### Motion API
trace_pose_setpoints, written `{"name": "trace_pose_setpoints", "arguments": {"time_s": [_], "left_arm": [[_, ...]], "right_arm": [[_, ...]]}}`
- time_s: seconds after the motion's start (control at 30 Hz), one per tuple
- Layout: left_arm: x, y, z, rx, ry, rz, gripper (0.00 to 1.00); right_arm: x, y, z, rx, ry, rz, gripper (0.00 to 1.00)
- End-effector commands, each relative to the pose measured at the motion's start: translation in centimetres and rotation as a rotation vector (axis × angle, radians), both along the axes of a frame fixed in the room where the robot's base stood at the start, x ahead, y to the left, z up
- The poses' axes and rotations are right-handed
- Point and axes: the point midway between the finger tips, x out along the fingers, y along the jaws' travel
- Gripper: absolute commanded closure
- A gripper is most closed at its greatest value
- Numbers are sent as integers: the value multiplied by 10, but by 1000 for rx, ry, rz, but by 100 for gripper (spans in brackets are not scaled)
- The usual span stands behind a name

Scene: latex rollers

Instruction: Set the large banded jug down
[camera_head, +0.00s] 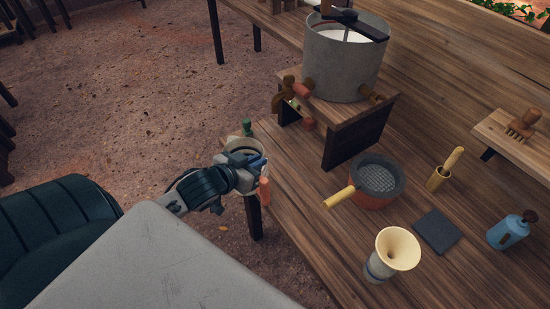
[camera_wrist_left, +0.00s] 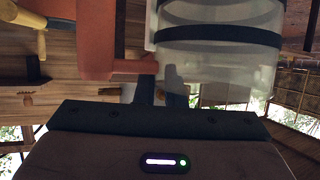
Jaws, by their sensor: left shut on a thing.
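The large banded jug (camera_wrist_left: 222,55) is a translucent vessel with dark bands and an orange-red handle (camera_wrist_left: 95,40). In the head view the jug (camera_head: 240,147) is mostly hidden behind my left gripper (camera_head: 257,168), with its rim and the orange handle (camera_head: 265,190) showing. My left gripper is shut on the jug at the left edge of the wooden table (camera_head: 310,235). In the left wrist view the gripper's fingers (camera_wrist_left: 162,92) meet the jug near its handle side. I cannot tell whether the jug's base touches the table. My right gripper is not in view.
A large grey tank (camera_head: 340,65) with taps stands on a wooden stand (camera_head: 350,120). Bare wood shows in front of the stand.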

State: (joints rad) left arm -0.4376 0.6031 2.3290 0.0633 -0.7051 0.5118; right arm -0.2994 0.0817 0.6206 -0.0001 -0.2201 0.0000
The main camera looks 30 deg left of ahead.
Motion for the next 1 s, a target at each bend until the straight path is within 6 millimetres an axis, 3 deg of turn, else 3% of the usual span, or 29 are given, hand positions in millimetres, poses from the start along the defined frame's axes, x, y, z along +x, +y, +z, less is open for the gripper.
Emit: {"name": "trace_pose_setpoints", "arguments": {"time_s": [0.17, 0.7, 1.0], "left_arm": [[7, 2, 1, -2, -3, -8, 100], [130, 2, -8, -2, -2, -9, 100], [160, 2, -13, -1, -2, -10, 100]], "right_arm": [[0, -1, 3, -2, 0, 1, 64], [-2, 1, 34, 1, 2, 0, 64], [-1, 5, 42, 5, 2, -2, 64]]}}
